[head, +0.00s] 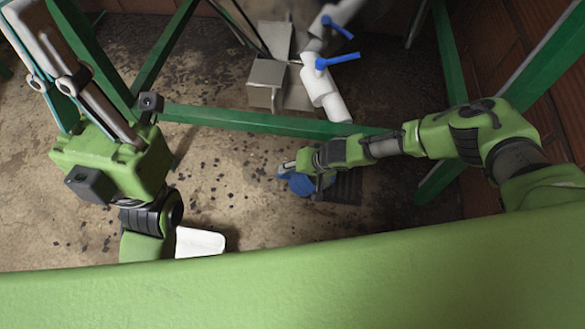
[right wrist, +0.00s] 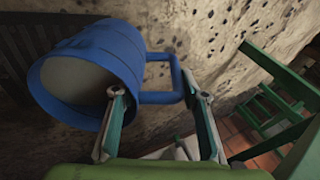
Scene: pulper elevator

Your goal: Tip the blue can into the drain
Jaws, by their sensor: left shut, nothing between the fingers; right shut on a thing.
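The blue can (head: 299,184) is at the middle of the head view, partly hidden by my right gripper (head: 290,168). In the right wrist view the can (right wrist: 118,42) shows its round mouth with a plain grey surface inside; I cannot tell whether that is liquid or the bottom. My right gripper (right wrist: 155,95) is shut on the can's square handle (right wrist: 177,75). The drain, a dark slatted grate (head: 346,188), lies in the floor just right of the can in the head view, partly hidden by my arm. My left gripper (head: 40,50) is shut and empty at the upper left.
A green metal frame (head: 250,122) crosses behind the can, with legs at both sides. White pipes with blue valve handles (head: 338,58) and a grey metal box (head: 267,82) stand beyond it. A white object (head: 200,242) lies at lower left. The stained floor between is clear.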

